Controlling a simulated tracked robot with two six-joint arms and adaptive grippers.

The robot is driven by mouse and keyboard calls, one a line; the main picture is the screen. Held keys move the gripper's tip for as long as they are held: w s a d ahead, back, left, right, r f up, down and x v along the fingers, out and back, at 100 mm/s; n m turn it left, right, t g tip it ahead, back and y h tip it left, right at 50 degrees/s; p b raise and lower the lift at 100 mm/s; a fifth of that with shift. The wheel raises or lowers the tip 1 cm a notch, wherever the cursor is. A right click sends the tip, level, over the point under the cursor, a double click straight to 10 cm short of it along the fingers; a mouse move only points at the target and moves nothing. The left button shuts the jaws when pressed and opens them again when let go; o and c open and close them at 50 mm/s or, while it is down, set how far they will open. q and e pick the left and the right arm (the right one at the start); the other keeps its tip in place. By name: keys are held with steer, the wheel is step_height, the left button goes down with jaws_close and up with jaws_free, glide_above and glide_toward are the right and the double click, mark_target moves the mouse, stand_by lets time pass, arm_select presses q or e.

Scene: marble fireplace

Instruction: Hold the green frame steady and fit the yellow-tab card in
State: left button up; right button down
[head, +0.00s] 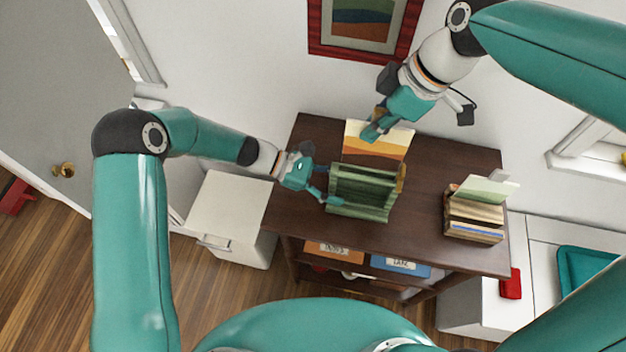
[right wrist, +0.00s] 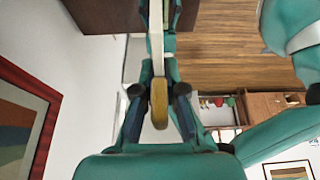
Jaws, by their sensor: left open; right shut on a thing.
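The green frame (head: 362,192), a slotted rack, stands on the dark wooden cabinet top. The card (head: 362,136), with a cream and orange picture, is upright just behind and above the frame. My right gripper (head: 374,133) is shut on the card. In the right wrist view the card (right wrist: 156,45) is nearly edge-on, with its yellow tab (right wrist: 159,104) between the fingers of my right gripper (right wrist: 159,85). My left gripper (head: 331,186) is open at the frame's left side; I cannot tell whether its fingers touch it. The card's lower edge is hidden behind the frame.
A wooden holder (head: 474,218) with a pale green card (head: 487,189) stands at the cabinet top's right. The cabinet top (head: 427,222) is clear between holder and frame. A red-framed picture (head: 314,32) hangs behind. Labelled bins (head: 400,267) sit on the shelf below.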

mark_target(348, 192)
arm_select(q)
steer(key=shift+x, duration=1.7)
jaws_close()
steer(key=shift+r, duration=0.1)
arm_select(e)
steer(key=shift+f, duration=0.2)
steer(key=shift+f, duration=5.6)
steer(key=c, duration=1.2)
jaws_free()
